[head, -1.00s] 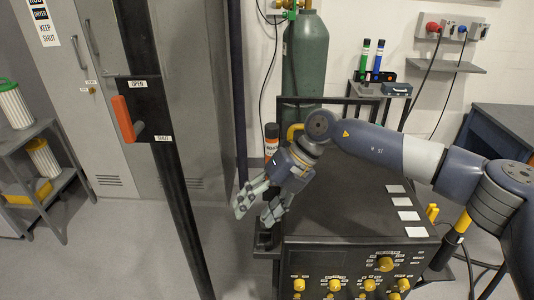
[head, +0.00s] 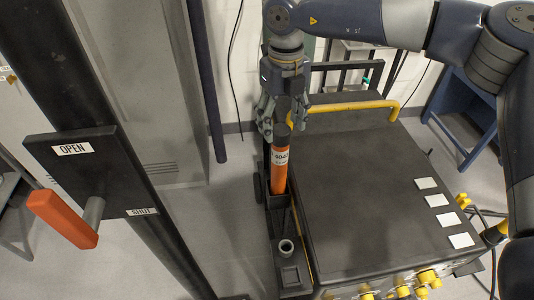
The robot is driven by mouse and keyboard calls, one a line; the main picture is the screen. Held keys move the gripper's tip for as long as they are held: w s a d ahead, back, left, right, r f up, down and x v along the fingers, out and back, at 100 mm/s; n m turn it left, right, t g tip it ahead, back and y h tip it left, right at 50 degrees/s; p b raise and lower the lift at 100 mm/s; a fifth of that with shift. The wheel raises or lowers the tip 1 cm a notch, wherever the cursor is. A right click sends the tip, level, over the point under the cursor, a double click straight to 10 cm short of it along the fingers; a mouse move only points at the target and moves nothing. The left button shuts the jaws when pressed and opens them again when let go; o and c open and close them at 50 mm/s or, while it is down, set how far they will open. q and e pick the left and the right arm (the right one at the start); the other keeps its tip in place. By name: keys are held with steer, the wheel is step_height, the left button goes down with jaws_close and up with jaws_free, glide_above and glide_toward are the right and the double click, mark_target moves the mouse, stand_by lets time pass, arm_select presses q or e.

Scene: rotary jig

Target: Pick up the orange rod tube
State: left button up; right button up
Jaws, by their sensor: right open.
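The orange rod tube (head: 279,168) stands upright in a dark holder at the left side of the black welding machine. It has a dark cap and a white label. My right gripper (head: 280,132) points down right above the tube. Its fingers are spread open around or just over the tube's dark cap; I cannot tell whether they touch it. The tube's lower end is hidden in the holder. My left gripper is not in view.
The machine's black top (head: 370,190) lies to the right, with a yellow handle (head: 350,106) close to my right gripper. An empty round socket (head: 286,247) sits in front of the tube. A post with an orange lever (head: 62,218) stands at the left.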

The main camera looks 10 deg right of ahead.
mark_target(281, 130)
steer(key=shift+w, duration=0.1)
step_height(281, 130, down, 5)
steer(key=shift+w+r+p, duration=0.1)
steer(key=shift+r+p, duration=0.1)
steer(key=shift+p, duration=0.75)
steer(key=shift+f, duration=0.35)
steer(key=f+p, duration=0.3)
steer(key=f, duration=0.2)
steer(key=shift+w+p, duration=0.2)
steer(key=shift+p, duration=0.15)
steer(key=shift+f, duration=0.2)
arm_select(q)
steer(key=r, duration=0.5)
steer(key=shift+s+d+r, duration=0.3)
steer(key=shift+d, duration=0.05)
arm_select(e)
jaws_close()
